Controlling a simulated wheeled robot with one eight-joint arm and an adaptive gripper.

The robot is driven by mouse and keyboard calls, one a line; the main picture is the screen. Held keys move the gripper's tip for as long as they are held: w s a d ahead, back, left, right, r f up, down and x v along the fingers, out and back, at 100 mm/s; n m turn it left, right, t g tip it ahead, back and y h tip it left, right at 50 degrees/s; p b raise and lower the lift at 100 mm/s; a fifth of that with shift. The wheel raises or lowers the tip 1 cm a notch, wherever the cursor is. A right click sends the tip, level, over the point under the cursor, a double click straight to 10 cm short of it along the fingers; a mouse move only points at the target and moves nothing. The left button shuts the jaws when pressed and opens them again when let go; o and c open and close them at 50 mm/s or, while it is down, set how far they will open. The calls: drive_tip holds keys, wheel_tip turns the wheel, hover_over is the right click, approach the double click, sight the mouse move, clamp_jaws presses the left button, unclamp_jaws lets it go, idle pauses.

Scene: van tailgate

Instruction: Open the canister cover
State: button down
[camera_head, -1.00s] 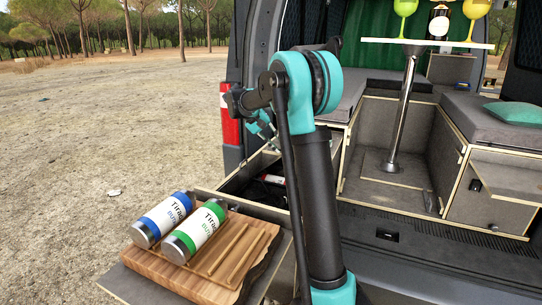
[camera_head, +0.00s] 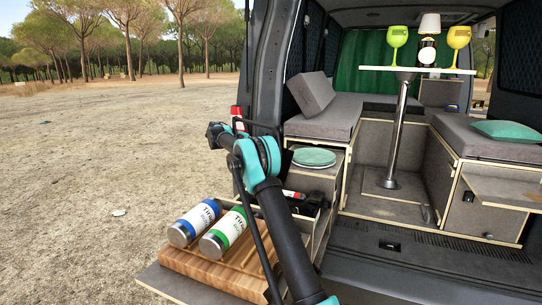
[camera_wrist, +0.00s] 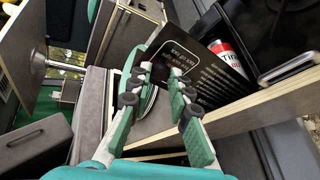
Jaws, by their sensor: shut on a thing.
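A black panel with white printed text (camera_wrist: 208,72) lies beyond and between my fingertips in the wrist view; I take it for the cover. My gripper (camera_wrist: 160,75) has its green fingers a little apart, closed at the panel's near end; the exact contact is unclear. A red-and-white canister (camera_wrist: 229,58) lies beside the panel, partly hidden. In the head view the red canister (camera_head: 293,194) shows small in the open compartment behind my arm. My fingers cannot be made out there. A blue canister (camera_head: 194,223) and a green canister (camera_head: 225,232) lie on a wooden board.
The wooden board (camera_head: 200,277) stands on a pull-out shelf at the van's rear. A teal plate (camera_head: 313,157) rests on a box behind my arm. A table with goblets (camera_head: 459,38) stands inside the van. Open ground lies to the left.

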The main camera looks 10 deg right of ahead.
drive_tip(key=shift+w+a+f+h, duration=0.1)
drive_tip(key=shift+w+a+h, duration=0.45)
drive_tip(key=shift+a, duration=0.15)
drive_tip(key=c, duration=1.4)
unclamp_jaws()
wheel_tip(320, 180, up, 10)
